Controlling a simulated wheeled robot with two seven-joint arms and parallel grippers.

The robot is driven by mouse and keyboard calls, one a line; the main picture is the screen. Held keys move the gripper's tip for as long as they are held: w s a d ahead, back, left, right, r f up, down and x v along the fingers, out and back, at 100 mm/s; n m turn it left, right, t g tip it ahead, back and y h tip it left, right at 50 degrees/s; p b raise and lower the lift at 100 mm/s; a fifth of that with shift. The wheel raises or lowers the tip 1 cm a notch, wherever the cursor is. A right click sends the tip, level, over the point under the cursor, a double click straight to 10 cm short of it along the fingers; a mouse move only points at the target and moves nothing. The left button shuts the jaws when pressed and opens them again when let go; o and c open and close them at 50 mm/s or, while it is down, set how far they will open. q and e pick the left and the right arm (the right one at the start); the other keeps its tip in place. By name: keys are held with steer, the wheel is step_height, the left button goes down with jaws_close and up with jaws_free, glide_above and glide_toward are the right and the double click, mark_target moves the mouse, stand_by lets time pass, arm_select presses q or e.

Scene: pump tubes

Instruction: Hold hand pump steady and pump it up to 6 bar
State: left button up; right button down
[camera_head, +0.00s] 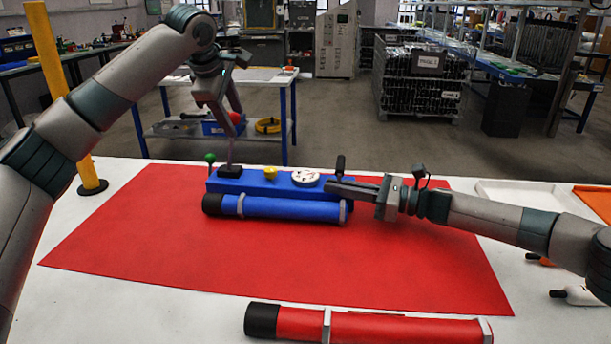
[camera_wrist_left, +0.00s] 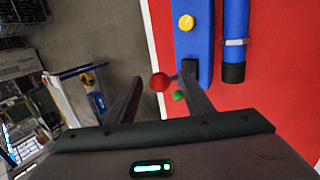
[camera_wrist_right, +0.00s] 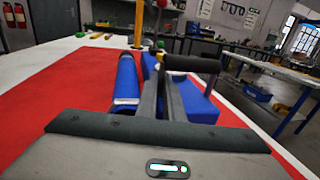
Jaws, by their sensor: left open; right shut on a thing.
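The blue hand pump (camera_head: 258,184) lies on the red mat with a blue tube (camera_head: 275,208) along its front. It has a yellow knob (camera_head: 270,173), a white gauge (camera_head: 305,178) and a black handle (camera_head: 340,165). A lever with a red ball (camera_head: 236,118) stands at its left end, beside a green ball (camera_head: 210,158). My left gripper (camera_head: 232,114) is open at the red ball. In the left wrist view the ball (camera_wrist_left: 160,83) shows between its fingers. My right gripper (camera_head: 333,186) is shut at the pump's right end; the exact contact is hidden in the right wrist view.
A red tube (camera_head: 390,328) lies at the table's front edge. A yellow post (camera_head: 55,90) stands at the left edge, behind my left arm. White and orange trays (camera_head: 530,192) are at the right. The red mat (camera_head: 140,240) is clear left of the pump and in front of it.

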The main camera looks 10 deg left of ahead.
arm_select(q)
steer(key=shift+x, duration=0.95)
steer(key=c, duration=0.9)
steer(key=shift+f, duration=0.2)
